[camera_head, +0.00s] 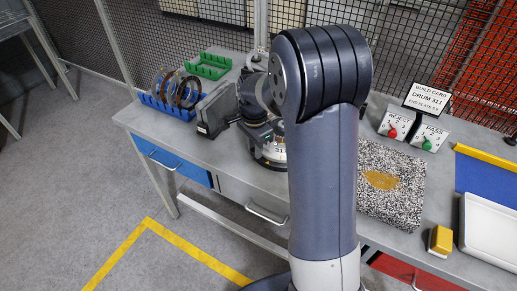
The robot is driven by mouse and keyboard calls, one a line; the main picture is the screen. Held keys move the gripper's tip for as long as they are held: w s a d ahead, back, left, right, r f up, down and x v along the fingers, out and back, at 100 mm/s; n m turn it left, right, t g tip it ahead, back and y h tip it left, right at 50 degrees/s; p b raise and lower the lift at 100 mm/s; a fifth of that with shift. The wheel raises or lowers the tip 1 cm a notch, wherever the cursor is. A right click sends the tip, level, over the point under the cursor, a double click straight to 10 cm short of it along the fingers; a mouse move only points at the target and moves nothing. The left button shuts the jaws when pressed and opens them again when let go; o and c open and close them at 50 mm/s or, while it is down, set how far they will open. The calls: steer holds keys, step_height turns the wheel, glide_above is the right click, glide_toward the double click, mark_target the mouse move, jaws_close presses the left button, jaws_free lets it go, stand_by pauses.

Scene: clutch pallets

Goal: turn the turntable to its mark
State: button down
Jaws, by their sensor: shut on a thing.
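The turntable (270,160), a low round metal unit with a pale number label on its front, stands on the grey bench. It is partly hidden behind my arm. My gripper (262,138) points down over it, with its dark fingers at the top of the turntable. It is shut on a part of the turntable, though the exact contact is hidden. The turntable's mark cannot be made out.
Left of the turntable stand a dark box (214,112), a blue rack (168,107) with rings and a green rack (208,66). On the right are REJECT and PASS blocks (415,133), a build card (428,98), a speckled slab (395,205), a yellow block (441,240) and a white tray (490,232).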

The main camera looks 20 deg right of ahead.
steer(key=shift+w+a+m, duration=0.25)
steer(key=shift+w+m, duration=0.25)
steer(key=shift+w, duration=0.05)
steer(key=shift+w+a+m, duration=0.2)
steer(key=shift+w+m, duration=0.3)
steer(key=shift+w+a+m, duration=0.25)
steer(key=shift+w+m, duration=0.75)
steer(key=shift+w, duration=0.2)
steer(key=c, duration=1.2)
jaws_free()
step_height(320, 180, up, 11)
steer(key=shift+b, duration=0.45)
steer(key=shift+f, duration=0.15)
